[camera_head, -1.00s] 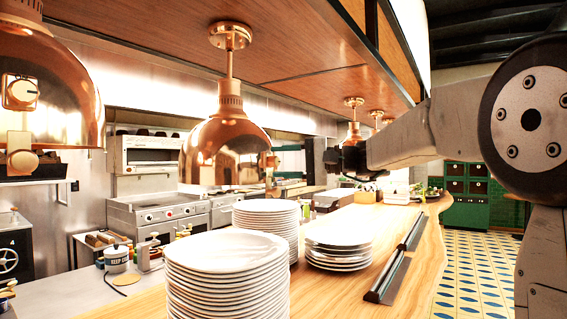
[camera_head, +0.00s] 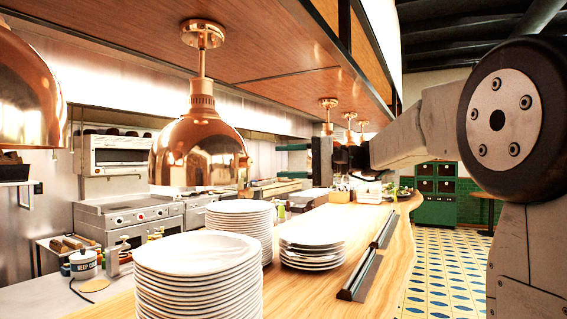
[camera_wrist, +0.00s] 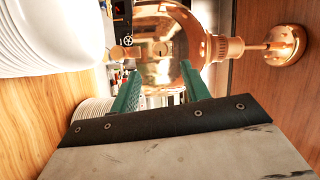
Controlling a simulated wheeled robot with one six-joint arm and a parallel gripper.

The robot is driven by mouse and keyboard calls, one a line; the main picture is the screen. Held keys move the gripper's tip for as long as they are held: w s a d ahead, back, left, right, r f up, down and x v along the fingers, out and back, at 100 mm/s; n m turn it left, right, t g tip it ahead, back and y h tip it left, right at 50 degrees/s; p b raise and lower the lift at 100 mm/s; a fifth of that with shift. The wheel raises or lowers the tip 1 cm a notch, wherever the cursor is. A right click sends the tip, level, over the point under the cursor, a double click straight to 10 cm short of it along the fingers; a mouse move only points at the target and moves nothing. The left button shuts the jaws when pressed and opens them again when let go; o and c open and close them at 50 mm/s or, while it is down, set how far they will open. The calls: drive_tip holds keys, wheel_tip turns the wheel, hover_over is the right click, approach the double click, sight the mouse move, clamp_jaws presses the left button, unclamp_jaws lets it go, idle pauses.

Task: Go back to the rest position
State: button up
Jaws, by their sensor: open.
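My gripper (camera_wrist: 161,88) shows in the wrist view as two green fingers standing apart, with nothing between them. Beyond the fingertips are a copper heat lamp (camera_wrist: 160,35) and blurred kitchen items. In the head view my arm reaches in from the right, and my gripper (camera_head: 322,160) is a small dark shape above the wooden counter (camera_head: 395,245). No object is held.
Tall plate stacks (camera_head: 195,254) stand on the counter's near left, with a lower stack (camera_head: 311,243) beside them. A dark rail (camera_head: 368,262) lies to their right. Copper lamps (camera_head: 200,150) hang overhead. Tiled floor (camera_head: 445,265) is open at right.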

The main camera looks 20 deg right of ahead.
drive_tip(key=s+a+f+m+g+h, duration=0.1)
drive_tip(key=s+a+f+g+h, duration=0.15)
drive_tip(key=s+f, duration=0.4)
drive_tip(key=s+a+f+g+h, duration=0.1)
drive_tip(key=s+f+g+h, duration=0.15)
drive_tip(key=f, duration=0.75)
drive_tip(key=s+f+n+g+h, duration=0.1)
drive_tip(key=s+f+n+h, duration=0.1)
drive_tip(key=s+f, duration=0.3)
drive_tip(key=s+f+n+g+h, duration=0.1)
drive_tip(key=s+f+h, duration=0.3)
drive_tip(key=s, duration=0.8)
drive_tip(key=s+a+f+n+g+h, duration=0.1)
drive_tip(key=s+f+n+h, duration=0.1)
drive_tip(key=s+f+h, duration=0.2)
drive_tip(key=s+f, duration=0.2)
drive_tip(key=s, duration=0.2)
drive_tip(key=shift+s+n, duration=0.15)
drive_tip(key=shift+n, duration=0.25)
